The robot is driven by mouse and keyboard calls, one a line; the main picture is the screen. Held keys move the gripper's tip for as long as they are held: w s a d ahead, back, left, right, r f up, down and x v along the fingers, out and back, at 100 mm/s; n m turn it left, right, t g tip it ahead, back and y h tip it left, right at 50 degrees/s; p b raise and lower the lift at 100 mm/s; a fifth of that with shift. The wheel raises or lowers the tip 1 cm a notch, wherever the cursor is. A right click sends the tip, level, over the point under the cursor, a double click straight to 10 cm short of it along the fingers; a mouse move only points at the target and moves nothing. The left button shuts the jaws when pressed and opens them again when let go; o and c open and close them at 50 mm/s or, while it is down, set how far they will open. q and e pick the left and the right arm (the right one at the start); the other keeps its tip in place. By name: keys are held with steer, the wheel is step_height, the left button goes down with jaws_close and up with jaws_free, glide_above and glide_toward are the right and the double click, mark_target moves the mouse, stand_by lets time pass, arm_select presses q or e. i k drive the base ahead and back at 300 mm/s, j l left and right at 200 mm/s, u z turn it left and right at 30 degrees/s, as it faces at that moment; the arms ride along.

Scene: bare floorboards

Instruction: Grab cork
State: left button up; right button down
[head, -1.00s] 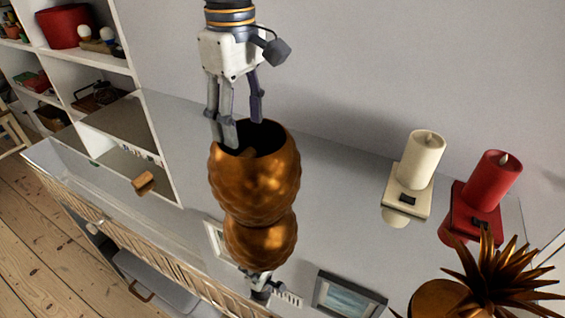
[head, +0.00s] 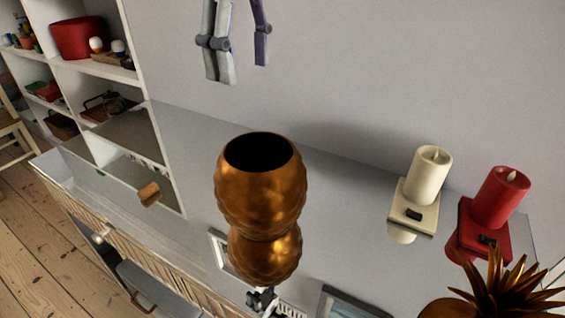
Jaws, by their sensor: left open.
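A small tan cork (head: 149,194) lies on the glossy cabinet top, left of a dimpled copper vase (head: 261,190). The vase stands upright with its dark mouth open; its inside is too dark to make out. My left gripper (head: 242,66) is above the vase, clear of its rim, with its fingers apart and nothing seen between them. It is above and to the right of the cork, well apart from it. The upper part of this gripper is cut off by the picture's top edge. My right gripper does not show.
A cream candle (head: 428,174) and a red candle (head: 499,199) stand on holders at the right. A spiky copper ornament (head: 505,285) is at the lower right. White shelves (head: 92,70) stand at the left. The glossy top mirrors the vase. Space around the cork is clear.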

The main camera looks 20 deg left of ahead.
mark_target(152, 188)
steer(key=k, duration=1)
